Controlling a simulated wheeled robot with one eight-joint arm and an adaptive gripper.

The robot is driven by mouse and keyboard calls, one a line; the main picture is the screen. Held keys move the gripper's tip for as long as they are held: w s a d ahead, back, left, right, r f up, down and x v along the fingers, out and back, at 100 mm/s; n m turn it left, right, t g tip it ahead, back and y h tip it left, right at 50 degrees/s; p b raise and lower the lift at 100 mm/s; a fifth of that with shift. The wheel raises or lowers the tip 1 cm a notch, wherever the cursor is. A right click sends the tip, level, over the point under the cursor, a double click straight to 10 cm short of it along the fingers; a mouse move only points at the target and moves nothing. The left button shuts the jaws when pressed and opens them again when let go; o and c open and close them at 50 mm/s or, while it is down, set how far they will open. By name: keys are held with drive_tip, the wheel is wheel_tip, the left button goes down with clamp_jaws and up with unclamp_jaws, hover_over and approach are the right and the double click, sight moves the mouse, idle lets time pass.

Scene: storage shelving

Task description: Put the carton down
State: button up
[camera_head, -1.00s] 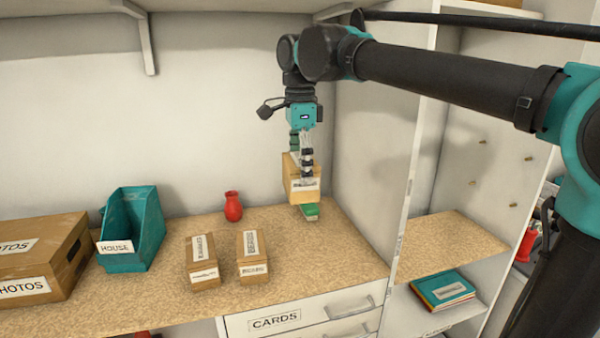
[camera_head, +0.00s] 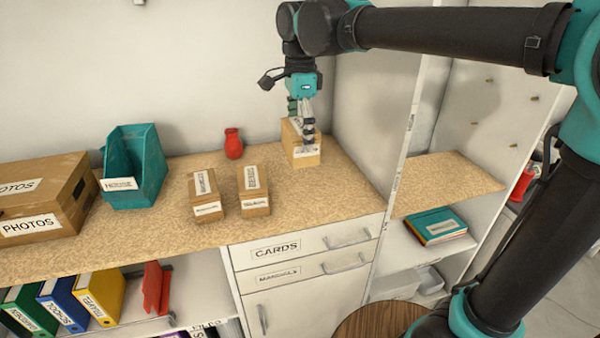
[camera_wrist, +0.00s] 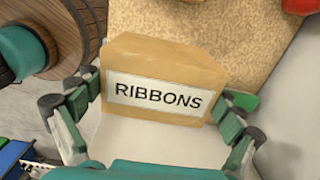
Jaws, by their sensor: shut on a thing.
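The carton (camera_head: 307,159) is a light brown box with a white label. It stands upright at the back right of the worktop (camera_head: 340,190), close to the corner, and looks to be at the worktop surface; whether it bears its full weight there I cannot tell. My gripper (camera_head: 308,138) points down from above and is shut on it. In the wrist view the carton (camera_wrist: 172,64) shows its label, RIBBONS, between the two fingers of my gripper (camera_wrist: 163,95).
Two smaller labelled boxes (camera_head: 205,195) (camera_head: 253,192), a teal HOUSE bin (camera_head: 148,180) and a PHOTOS box (camera_head: 70,205) stand further left. The side panel (camera_head: 360,130) is close on the right. Worktop in front is clear.

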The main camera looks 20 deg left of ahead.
wheel_tip(320, 180, down, 12)
drive_tip(key=shift+r, duration=0.15)
idle(0.3)
drive_tip(key=o, duration=1.4)
wheel_tip(320, 180, up, 12)
drive_tip(key=shift+r, duration=0.1)
